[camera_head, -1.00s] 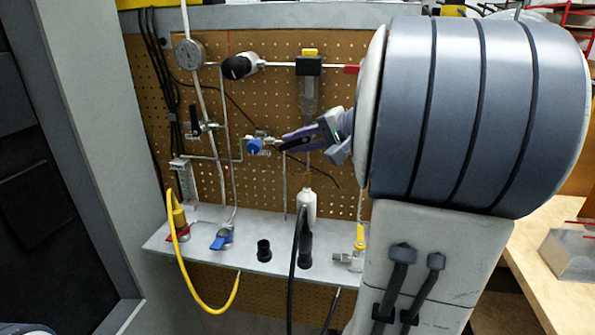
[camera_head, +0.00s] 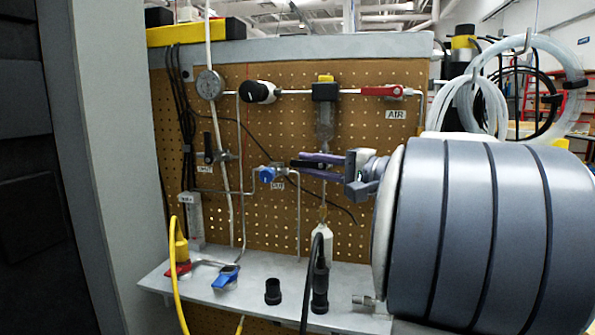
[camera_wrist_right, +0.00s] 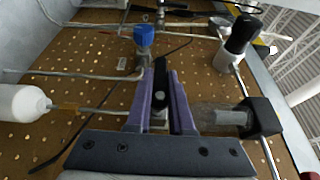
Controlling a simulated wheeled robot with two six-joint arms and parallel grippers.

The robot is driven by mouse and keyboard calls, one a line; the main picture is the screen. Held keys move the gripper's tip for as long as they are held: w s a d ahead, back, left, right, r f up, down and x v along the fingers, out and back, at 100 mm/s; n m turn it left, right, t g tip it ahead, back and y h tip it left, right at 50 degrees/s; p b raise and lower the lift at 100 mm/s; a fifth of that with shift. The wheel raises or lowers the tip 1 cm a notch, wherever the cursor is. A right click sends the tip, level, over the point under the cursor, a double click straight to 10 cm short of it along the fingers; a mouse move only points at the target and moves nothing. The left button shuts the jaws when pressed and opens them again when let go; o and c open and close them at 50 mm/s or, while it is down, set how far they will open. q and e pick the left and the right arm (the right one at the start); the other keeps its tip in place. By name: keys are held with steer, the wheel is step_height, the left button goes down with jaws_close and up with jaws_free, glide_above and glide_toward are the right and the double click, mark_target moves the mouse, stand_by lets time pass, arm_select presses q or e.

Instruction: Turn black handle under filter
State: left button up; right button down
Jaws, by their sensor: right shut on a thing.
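The filter (camera_head: 325,120) is a clear bowl under a black head with a yellow top on the pegboard. The blue knob also shows in the right wrist view (camera_wrist_right: 144,36). My right gripper (camera_head: 303,163) reaches in from the right, its purple fingers closed around the black handle. In the right wrist view the handle (camera_wrist_right: 160,72) lies lengthwise between the fingers (camera_wrist_right: 160,92). The fingers partly hide it. My left gripper is not in view.
A red handle (camera_head: 383,91) is at upper right, a gauge (camera_head: 209,85) at upper left. Another black-handled valve (camera_head: 208,148) is left of the blue knob. A grey shelf (camera_head: 255,268) below carries fittings and hoses. A white bottle (camera_head: 321,243) hangs under the filter.

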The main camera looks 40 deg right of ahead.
steer(key=c, duration=0.8)
jaws_free()
steer(key=p+v, duration=0.1)
steer(key=v, duration=0.9)
steer(key=shift+s, duration=0.25)
